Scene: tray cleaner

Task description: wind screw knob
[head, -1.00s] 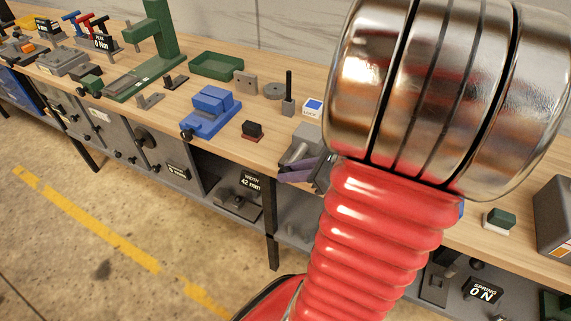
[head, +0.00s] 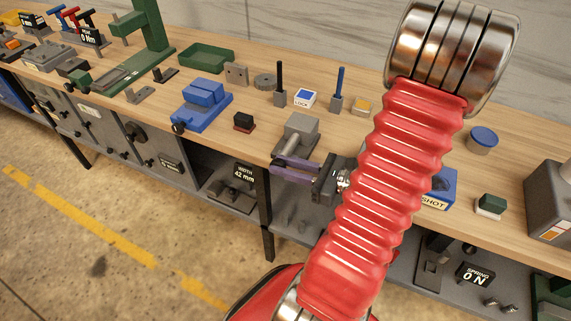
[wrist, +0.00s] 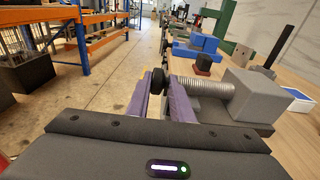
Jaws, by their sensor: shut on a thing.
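A grey vise-like block (head: 300,134) stands at the front edge of the bench, and it also shows at the right in the wrist view (wrist: 252,92). A threaded silver screw (wrist: 208,86) runs out of it to the left and ends in a dark knob (wrist: 158,80). My gripper (wrist: 157,86), with purple fingers, is shut on the knob, one finger on each side. In the head view my gripper (head: 276,164) is at the bench's front edge, just in front of the block. The knob is hard to make out there.
A blue vise (head: 203,105) and a small dark block (head: 243,122) stand to the left. A white LOCK box (head: 305,98) and upright rods stand behind. A blue SHOT box (head: 440,190) is to the right, partly behind my arm. The floor in front is open.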

